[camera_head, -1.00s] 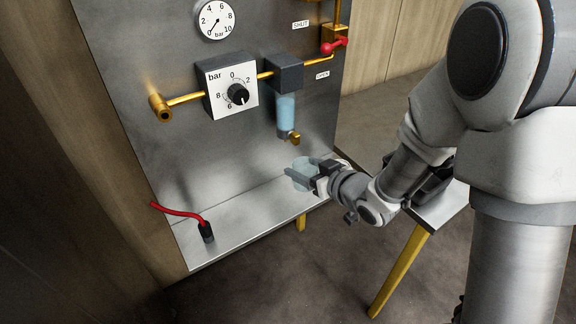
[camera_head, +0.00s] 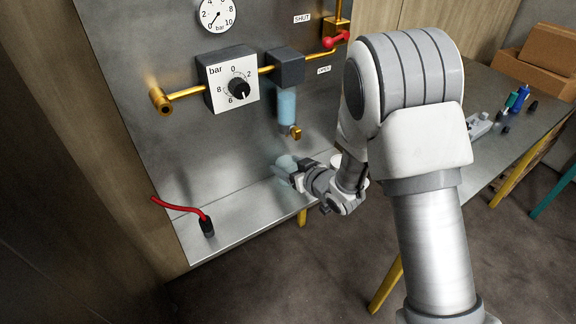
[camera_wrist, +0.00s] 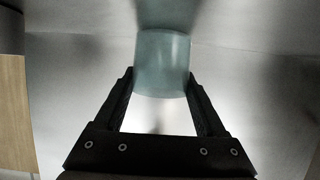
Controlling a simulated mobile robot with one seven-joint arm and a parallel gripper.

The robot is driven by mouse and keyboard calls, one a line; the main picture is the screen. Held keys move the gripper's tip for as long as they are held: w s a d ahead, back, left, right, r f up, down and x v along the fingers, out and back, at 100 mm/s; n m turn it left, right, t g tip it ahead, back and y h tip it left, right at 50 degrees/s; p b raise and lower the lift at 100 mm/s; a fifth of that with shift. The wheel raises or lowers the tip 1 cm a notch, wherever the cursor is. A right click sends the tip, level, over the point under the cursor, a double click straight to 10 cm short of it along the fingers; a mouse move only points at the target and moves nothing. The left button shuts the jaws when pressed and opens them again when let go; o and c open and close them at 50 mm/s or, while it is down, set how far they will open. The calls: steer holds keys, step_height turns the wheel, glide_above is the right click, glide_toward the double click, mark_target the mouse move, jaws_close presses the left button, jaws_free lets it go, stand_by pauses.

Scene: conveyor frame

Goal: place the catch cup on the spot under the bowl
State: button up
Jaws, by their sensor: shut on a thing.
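The clear blue bowl (camera_head: 287,108) hangs under a dark block on the metal panel, with a small brass drain at its lower end. The catch cup (camera_head: 284,163) is a pale, see-through blue cup, below the bowl and apart from it in the head view. My gripper (camera_head: 290,175) is shut on the cup from its near side. In the wrist view, the cup (camera_wrist: 162,65) sits between the two black fingers (camera_wrist: 160,85). A blurred teal shape shows above it there. The spot under the bowl cannot be made out in either view.
A metal shelf (camera_head: 232,210) runs below the panel, with a black plug (camera_head: 207,227) and red cable at its left. A pressure dial box (camera_head: 232,82) and brass pipes stick out above. A bench with tools and cardboard boxes (camera_head: 548,55) stands at right.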

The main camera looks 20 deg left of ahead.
steer(key=shift+f, duration=0.15)
steer(key=o, duration=1.4)
steer(key=shift+r, duration=0.25)
steer(key=v, duration=1.2)
steer(key=shift+f, duration=0.15)
